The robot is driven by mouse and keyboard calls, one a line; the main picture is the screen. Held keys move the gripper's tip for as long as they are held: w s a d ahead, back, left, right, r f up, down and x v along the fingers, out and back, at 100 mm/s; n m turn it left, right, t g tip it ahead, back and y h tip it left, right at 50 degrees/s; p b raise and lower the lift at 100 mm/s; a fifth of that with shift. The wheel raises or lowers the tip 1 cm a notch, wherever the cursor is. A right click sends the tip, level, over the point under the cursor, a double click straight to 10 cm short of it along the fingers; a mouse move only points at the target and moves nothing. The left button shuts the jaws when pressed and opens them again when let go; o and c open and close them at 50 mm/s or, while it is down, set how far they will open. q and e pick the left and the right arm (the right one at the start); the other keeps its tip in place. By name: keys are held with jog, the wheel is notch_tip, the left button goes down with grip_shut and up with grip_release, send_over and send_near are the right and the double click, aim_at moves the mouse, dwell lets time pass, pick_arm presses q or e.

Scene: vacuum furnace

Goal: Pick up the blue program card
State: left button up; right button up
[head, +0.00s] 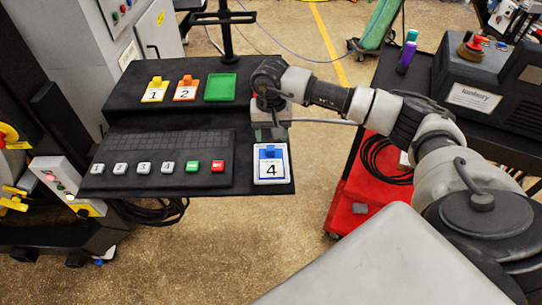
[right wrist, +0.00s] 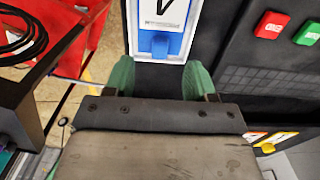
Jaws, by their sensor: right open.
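The blue program card (head: 271,170), white with a blue border and a 4, lies flat at the front right corner of the black console. Its blue tab stands at its far edge. My right gripper (head: 268,136) is open just behind the card, on the tab side. In the right wrist view, the green fingers (right wrist: 160,72) are apart and empty, and the card (right wrist: 160,15) with its tab lies just beyond and between their tips. I cannot tell the height gap. My left gripper is not in view.
Yellow card 1 (head: 155,91), orange card 2 (head: 186,90) and a green tray or card (head: 220,88) sit on the console's back shelf. A button panel (head: 155,160) is left of the blue card. A red cart (head: 372,185) stands to the right.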

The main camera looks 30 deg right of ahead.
aim_at(271, 150)
jog(key=shift+f, duration=0.95)
jog(key=f+p, duration=0.2)
jog(key=f, duration=0.1)
jog(key=f+p, duration=0.1)
jog(key=shift+w+d+f, duration=0.1)
jog(key=shift+w+f, duration=0.2)
jog(key=shift+f, duration=0.4)
jog(key=c, duration=1)
jog(key=shift+r, duration=0.1)
